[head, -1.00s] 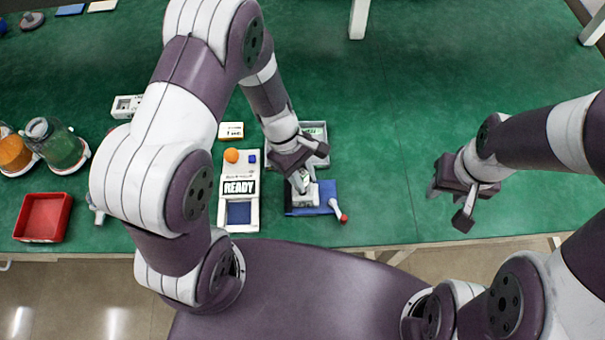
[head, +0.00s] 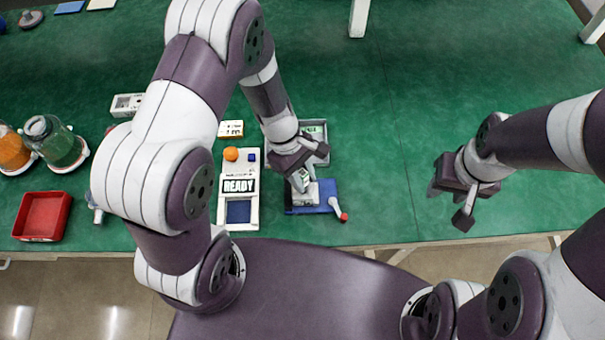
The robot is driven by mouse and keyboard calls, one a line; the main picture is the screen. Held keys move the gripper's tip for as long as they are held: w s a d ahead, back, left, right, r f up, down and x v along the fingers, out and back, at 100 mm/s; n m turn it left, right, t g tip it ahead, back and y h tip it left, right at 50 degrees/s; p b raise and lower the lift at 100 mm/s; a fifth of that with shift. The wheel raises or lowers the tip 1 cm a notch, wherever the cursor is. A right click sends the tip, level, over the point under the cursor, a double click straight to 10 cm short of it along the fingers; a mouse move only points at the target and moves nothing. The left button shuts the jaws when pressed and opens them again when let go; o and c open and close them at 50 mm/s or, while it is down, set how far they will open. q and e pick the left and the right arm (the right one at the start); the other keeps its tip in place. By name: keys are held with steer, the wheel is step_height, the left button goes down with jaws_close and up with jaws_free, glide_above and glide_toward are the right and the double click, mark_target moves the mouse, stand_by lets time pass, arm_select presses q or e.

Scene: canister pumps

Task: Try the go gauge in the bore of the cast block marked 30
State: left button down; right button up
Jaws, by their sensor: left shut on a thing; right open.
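My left gripper (head: 300,178) points down over the blue mat (head: 326,189) and is shut on a small pale block (head: 305,194). The fingers hide part of the block, and any number on it is too small to read. A light-handled piece with a red end (head: 343,216) sticks out from beside the block over the mat's front right corner; I cannot tell whether it is the go gauge. No bore can be made out. My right gripper (head: 449,203) is open and empty above the bare table on the right.
A white device (head: 239,212) reading READY, with an orange knob, stands left of the mat. A grey tray (head: 322,133) lies behind my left gripper. A red bin (head: 42,217) and jars of orange (head: 12,153) and green (head: 58,147) stand at the left. The green table's middle right is clear.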

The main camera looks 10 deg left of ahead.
arm_select(q)
steer(key=shift+f+b, duration=0.7)
steer(key=shift+f, duration=0.25)
stand_by(0.8)
steer(key=shift+r+p, duration=1.25)
steer(key=shift+r, duration=0.05)
step_height(320, 180, up, 5)
steer(key=p, duration=0.5)
steer(key=shift+r, duration=0.15)
